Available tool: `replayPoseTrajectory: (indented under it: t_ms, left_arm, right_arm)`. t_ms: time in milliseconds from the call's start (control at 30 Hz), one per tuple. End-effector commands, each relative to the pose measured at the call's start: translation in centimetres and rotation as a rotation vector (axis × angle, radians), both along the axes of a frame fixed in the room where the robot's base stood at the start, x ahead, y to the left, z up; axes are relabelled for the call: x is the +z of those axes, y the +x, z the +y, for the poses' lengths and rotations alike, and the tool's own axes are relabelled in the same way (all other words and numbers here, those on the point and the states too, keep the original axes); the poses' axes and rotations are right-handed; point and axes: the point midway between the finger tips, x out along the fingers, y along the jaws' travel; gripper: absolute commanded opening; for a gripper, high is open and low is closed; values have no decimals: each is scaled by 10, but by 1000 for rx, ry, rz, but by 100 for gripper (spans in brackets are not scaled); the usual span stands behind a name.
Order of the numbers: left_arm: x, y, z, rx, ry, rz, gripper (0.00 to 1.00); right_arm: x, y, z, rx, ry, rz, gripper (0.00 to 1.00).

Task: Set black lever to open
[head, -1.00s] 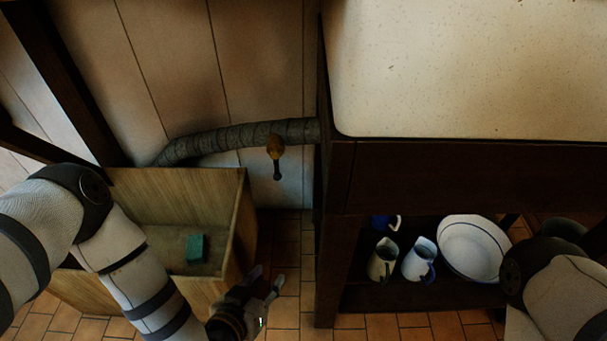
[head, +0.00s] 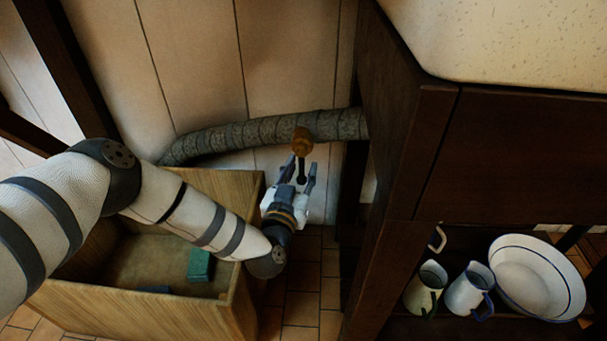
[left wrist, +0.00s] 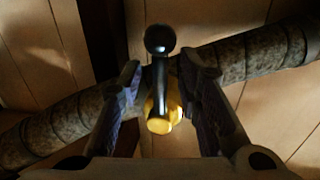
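The black lever (head: 301,170) hangs down from a brass valve fitting (head: 302,138) on the grey wrapped pipe (head: 235,137) along the wall. In the left wrist view the lever (left wrist: 159,75) has a round black knob and lies between my two fingers, with the yellow brass part (left wrist: 163,108) behind it. My left gripper (head: 297,172) is open around the lever, one finger on each side. In the left wrist view gaps show between the lever and both fingers (left wrist: 162,85). My right gripper is not in view.
A wooden crate (head: 140,298) with a green block (head: 200,265) in it stands below the pipe, under my left arm. A dark cabinet (head: 400,130) stands close on the right, with jugs (head: 427,285) and a white basin (head: 538,278) on its lower shelf.

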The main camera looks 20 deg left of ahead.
Motion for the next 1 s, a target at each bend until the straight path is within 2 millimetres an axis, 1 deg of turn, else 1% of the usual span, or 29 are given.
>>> replayPoseTrajectory:
  t_ms: [33,100,333,367,400,467,500,833,1000]
  left_arm:
    - [-2,4,0,0,-1,1,31]
    - [-1,8,1,0,-1,1,31]
    - [1,9,1,0,0,0,31]
    - [1,9,1,-1,0,0,27]
    - [1,9,1,-1,0,0,18]
    - [1,9,1,-1,0,0,4]
    - [1,9,1,-1,0,0,0]
    - [2,9,1,-1,10,3,0]
    - [4,8,3,-2,64,17,0]
  right_arm:
    - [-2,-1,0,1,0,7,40]
    - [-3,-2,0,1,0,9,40]
    - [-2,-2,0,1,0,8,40]
    - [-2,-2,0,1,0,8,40]
    - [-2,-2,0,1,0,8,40]
    - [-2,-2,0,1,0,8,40]
    - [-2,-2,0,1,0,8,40]
    - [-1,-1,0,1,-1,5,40]
    - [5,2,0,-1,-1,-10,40]
